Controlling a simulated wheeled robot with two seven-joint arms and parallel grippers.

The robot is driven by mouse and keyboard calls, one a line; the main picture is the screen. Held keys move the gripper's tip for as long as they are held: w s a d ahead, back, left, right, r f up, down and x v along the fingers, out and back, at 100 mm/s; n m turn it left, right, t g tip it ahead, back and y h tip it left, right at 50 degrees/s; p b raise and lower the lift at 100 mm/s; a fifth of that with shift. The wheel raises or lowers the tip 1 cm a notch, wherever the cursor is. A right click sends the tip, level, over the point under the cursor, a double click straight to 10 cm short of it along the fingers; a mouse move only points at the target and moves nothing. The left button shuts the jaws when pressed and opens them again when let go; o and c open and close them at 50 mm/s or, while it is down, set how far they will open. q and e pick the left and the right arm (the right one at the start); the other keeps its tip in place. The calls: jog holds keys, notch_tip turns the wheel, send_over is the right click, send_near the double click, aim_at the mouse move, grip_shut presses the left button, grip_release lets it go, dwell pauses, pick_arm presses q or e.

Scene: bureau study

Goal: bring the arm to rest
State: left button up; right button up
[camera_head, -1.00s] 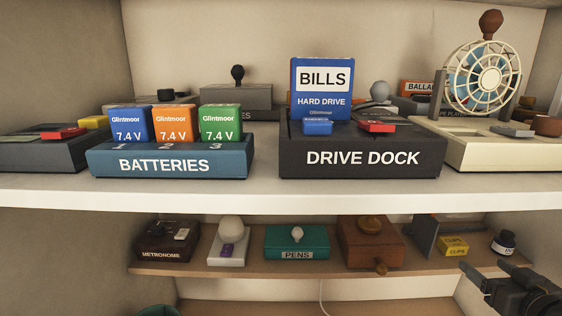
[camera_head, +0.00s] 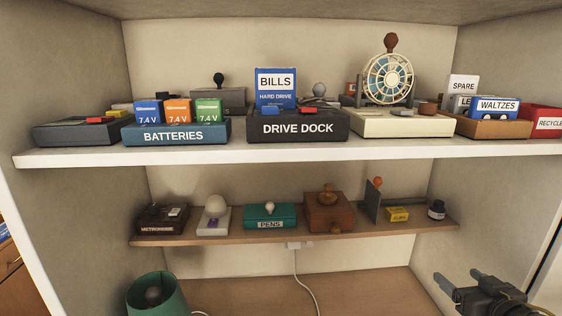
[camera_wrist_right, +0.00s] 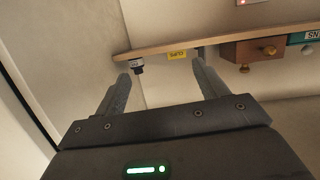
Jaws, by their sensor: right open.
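My right gripper (camera_head: 462,283) is at the lower right of the head view, in front of the shelves and below the small middle shelf. Its two fingers stand apart with nothing between them. In the right wrist view the gripper (camera_wrist_right: 160,88) also shows open and empty, with the underside edge of the middle shelf beyond its fingertips. It appears apart from everything. My left gripper is not in view.
The upper shelf (camera_head: 300,151) holds a drive dock (camera_head: 298,127) with a BILLS hard drive (camera_head: 276,90), and a batteries box (camera_head: 177,134). The middle shelf (camera_head: 290,233) holds an ink bottle (camera_head: 437,210) and several boxes. A green lamp (camera_head: 158,296) stands lower left. The lower middle is mostly clear.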

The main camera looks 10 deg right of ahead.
jog(key=s+a+f+g, duration=0.3)
jog(key=s+a+f, duration=0.15)
jog(key=f, duration=0.55)
jog(key=s+a+f+g, duration=0.3)
jog(key=s+f, duration=0.2)
jog(key=f, duration=0.5)
jog(key=s+a+f+n+g+y, duration=0.25)
jog(key=s+a+f, duration=0.2)
jog(key=a, duration=0.35)
jog(key=s+a+f+n+g+y, duration=0.1)
jog(key=s+a+f+g, duration=0.3)
jog(key=a, duration=0.3)
notch_tip(320, 180, down, 32)
jog(key=s+b, duration=0.2)
jog(key=b, duration=0.4)
jog(key=s+d+f+b, duration=0.1)
jog(key=s+f+b, duration=0.1)
jog(key=s+f, duration=0.6)
jog(key=s+d+f+g+b, duration=0.1)
jog(key=s+f+b, duration=0.1)
jog(key=s+f, duration=0.6)
notch_tip(320, 180, down, 4)
jog(key=shift+s+d+f+h+b, duration=0.1)
jog(key=shift+s+d+h+b, duration=0.1)
jog(key=shift+d+h+b, duration=0.2)
